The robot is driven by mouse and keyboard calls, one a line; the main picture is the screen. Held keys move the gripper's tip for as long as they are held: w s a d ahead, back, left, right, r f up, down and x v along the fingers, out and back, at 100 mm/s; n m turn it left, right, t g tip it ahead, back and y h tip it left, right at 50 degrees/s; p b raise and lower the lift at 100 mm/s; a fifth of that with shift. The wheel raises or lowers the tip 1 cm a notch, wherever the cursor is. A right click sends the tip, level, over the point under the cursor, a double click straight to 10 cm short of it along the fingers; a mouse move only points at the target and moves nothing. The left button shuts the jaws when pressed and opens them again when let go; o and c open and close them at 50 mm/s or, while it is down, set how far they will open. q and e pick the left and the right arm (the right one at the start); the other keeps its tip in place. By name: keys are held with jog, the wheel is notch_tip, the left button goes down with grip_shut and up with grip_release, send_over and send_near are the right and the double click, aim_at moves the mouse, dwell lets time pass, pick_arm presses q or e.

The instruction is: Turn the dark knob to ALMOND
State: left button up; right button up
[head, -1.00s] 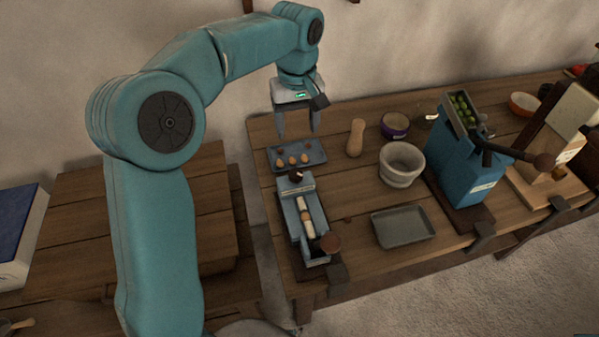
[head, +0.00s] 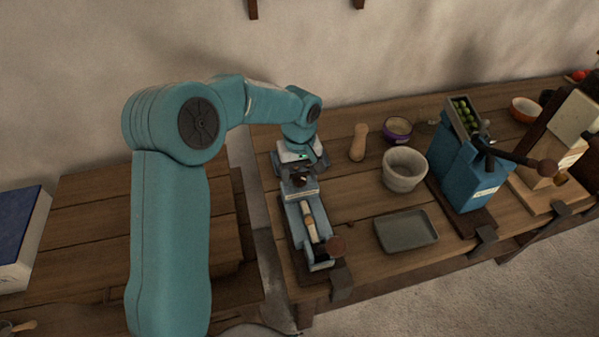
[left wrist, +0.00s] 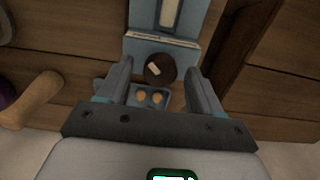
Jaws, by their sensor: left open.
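The dark round knob (head: 299,181) sits on the near-wall end of a grey-blue slicer-like device (head: 293,216). In the left wrist view the knob (left wrist: 160,69) shows a pale mark on its face, tilted. My left gripper (head: 301,171) is above the knob end of the device, pointing down. In the left wrist view its two fingers are spread, one on each side of the knob, with gaps between; I cannot tell how far above it the tips are. No lettering around the knob is readable. My right gripper is not in view.
A small tray with brown nuts (left wrist: 150,97) lies behind the device, mostly hidden by my gripper in the head view. A wooden pestle (head: 359,142), a stone mortar (head: 404,169), a grey tray (head: 407,231) and a blue press (head: 466,172) stand to the right.

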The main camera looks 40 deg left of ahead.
pick_arm(q)
jog(key=shift+s+r, duration=0.1)
jog(key=shift+s, duration=0.05)
jog(key=c, duration=0.5)
jog(key=shift+d, duration=0.1)
jog(key=c, duration=0.6)
jog(key=shift+o, duration=0.2)
